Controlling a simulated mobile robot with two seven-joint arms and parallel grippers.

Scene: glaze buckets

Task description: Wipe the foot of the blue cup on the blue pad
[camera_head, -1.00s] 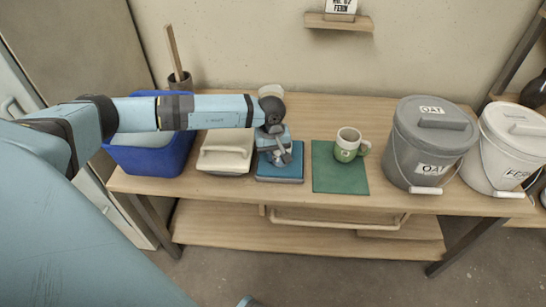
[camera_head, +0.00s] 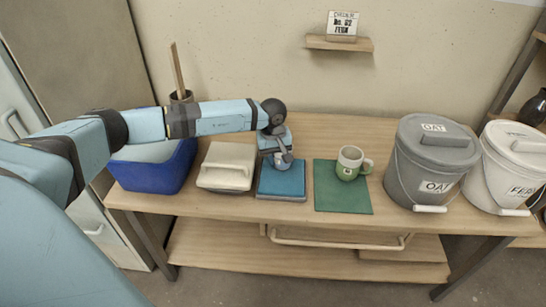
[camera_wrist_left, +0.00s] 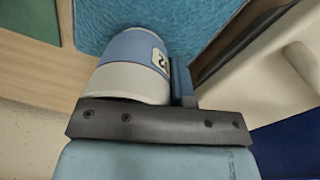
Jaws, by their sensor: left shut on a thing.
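My left gripper (camera_head: 282,163) is shut on the blue cup, over the back part of the blue pad (camera_head: 284,183). In the left wrist view the blue cup (camera_wrist_left: 130,68) is white near the gripper, with a blue band and a small label, and its far end points toward the blue pad (camera_wrist_left: 150,22). My gripper mostly hides the cup in the head view. I cannot tell whether the foot touches the pad. My right gripper is not in view.
A green mat (camera_head: 335,198) with a green-and-white mug (camera_head: 348,165) lies to the right. A cream lidded box (camera_head: 226,165) and blue bin (camera_head: 150,175) stand left. Grey (camera_head: 420,165) and white (camera_head: 505,165) buckets stand at the right. A shelf (camera_head: 340,45) hangs above.

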